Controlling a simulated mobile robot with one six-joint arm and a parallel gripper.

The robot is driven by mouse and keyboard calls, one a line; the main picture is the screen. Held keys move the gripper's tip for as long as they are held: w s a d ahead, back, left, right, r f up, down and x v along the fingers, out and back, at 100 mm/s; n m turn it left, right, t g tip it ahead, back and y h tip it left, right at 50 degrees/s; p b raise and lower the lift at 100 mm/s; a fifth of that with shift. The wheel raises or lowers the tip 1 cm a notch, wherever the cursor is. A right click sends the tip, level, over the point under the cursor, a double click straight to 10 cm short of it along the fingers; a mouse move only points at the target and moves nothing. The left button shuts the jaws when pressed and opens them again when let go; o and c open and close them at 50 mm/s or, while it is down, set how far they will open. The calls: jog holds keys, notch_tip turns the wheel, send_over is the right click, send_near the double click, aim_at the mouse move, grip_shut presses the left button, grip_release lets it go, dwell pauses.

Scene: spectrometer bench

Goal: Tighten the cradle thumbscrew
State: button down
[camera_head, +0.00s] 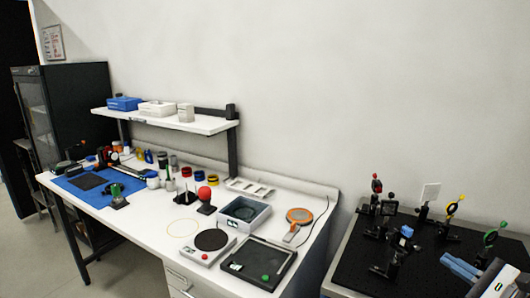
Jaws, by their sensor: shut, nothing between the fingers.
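Several black post mounts stand on a dark optical board (435,262) at the right. One has a red top (376,186), one a yellow knob (453,208), one a green knob (490,238). A nearer black mount (393,258) carries a small blue block (406,231). I cannot tell which of these parts is the cradle thumbscrew; they are too small. My gripper (446,261), with blue-grey fingers, is at the lower right over the board. It is shut and empty, right of the blue-block mount and apart from it in the picture.
A white bench (140,232) at the left holds a blue mat (72,187), a grey open box (240,215), a black tray (259,263) and an orange round tool (299,216). A shelf (205,124) stands above it.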

jog(key=w+a+f+b, duration=0.1)
jog(key=w+a, duration=0.2)
jog(key=w, duration=0.2)
jog(key=shift+a, duration=0.4)
jog(key=shift+w+d+f+b, duration=0.1)
jog(key=shift+d+f+b, duration=0.05)
jog(key=shift+b, duration=0.25)
dwell(0.5)
jog(key=shift+w+d+r+b, duration=0.15)
jog(key=shift+d+r+b, duration=0.1)
jog(key=shift+d+b, duration=0.1)
dwell(0.4)
jog(key=shift+r, duration=0.15)
jog(key=v, duration=0.6)
jog(key=shift+r, duration=0.25)
